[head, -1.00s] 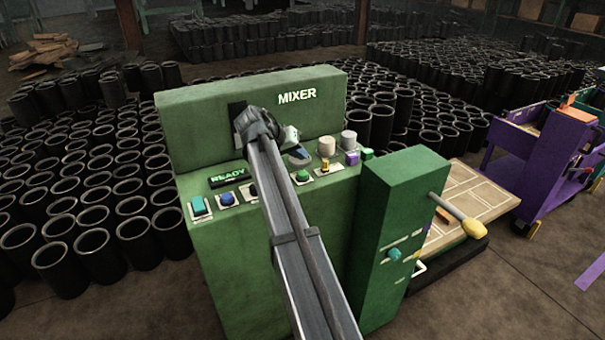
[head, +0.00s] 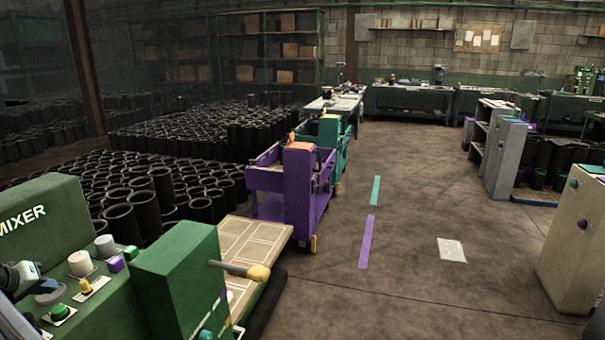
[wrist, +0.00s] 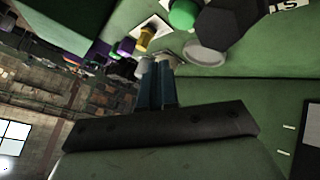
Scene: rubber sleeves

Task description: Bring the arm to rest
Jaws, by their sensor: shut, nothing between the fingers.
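My gripper shows in the wrist view (wrist: 157,72), its two blue-grey fingers side by side, shut and empty. It is close to the green mixer (wrist: 240,90), near its panel of buttons and knobs; I cannot tell whether it touches. In the head view the mixer (head: 35,200) is cut off by the left edge. Part of my arm's end shows there at the far left, in front of the panel; the fingertips cannot be made out. A green button (head: 60,312), a yellow switch (head: 87,286) and grey knobs (head: 81,263) sit on the panel.
A green box with a yellow-tipped lever (head: 258,273) stands right of the panel, beside a tan slatted table (head: 262,240). Purple (head: 305,200) and teal carts stand behind. Many black sleeves (head: 120,220) fill the left floor. The floor right of centre is open; cabinets (head: 575,235) stand far right.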

